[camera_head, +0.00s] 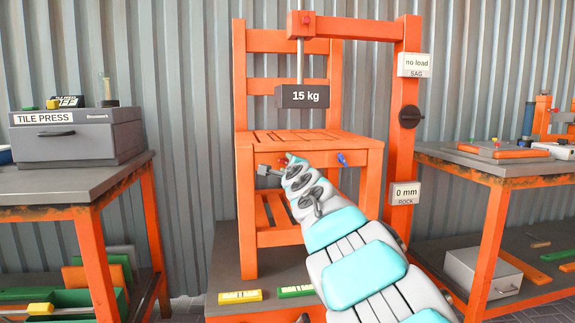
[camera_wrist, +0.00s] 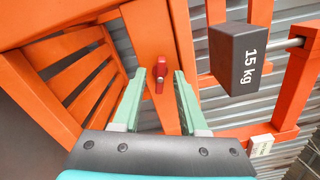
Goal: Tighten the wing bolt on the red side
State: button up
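An orange chair (camera_head: 310,142) stands on a low platform. A red wing bolt (camera_wrist: 159,78) sits on its front rail, and in the wrist view it lies between my fingers. A blue wing bolt (camera_head: 342,158) is at the right of the same rail. My gripper (camera_wrist: 161,88) is open, with one pale green finger on each side of the red bolt and visible gaps. I cannot tell how far the fingertips are from the rail. In the head view my gripper (camera_head: 275,167) is at the rail's left part, and my arm partly hides the rail.
A 15 kg weight (camera_head: 302,96) hangs over the seat from an orange post (camera_head: 402,140) with a dark knob (camera_head: 410,116). Signs read "no load SAG" (camera_head: 415,64) and "0 mm ROCK" (camera_head: 405,193). Yellow (camera_head: 240,297) and green (camera_head: 297,291) levels lie on the platform. Benches flank it.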

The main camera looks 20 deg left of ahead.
grip_shut()
dwell(0.3)
